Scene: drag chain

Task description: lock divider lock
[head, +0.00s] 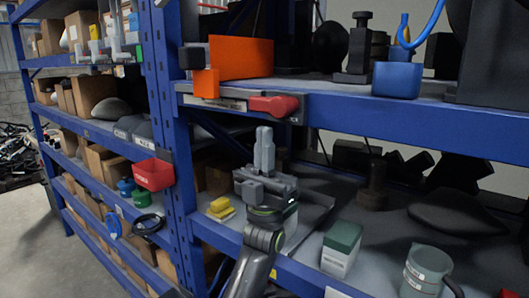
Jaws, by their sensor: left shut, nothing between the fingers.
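A red handle-like piece (275,105) sits on the front edge of the upper blue shelf, at the right end of a label strip (216,103). It may be the divider lock, but I cannot tell for sure, nor whether it is locked. My left gripper (265,134) points upward in front of the rack, below the red piece and apart from it in the picture. Its two fingers are together with nothing between them. My right gripper is not in view.
The blue upper shelf beam (430,119) runs above my left gripper. An orange bin (241,57) and a blue bin (397,79) stand on that shelf. Below are yellow blocks (221,208), a green-topped box (342,247) and a grey-green canister (426,270). A red bin (153,174) hangs at left.

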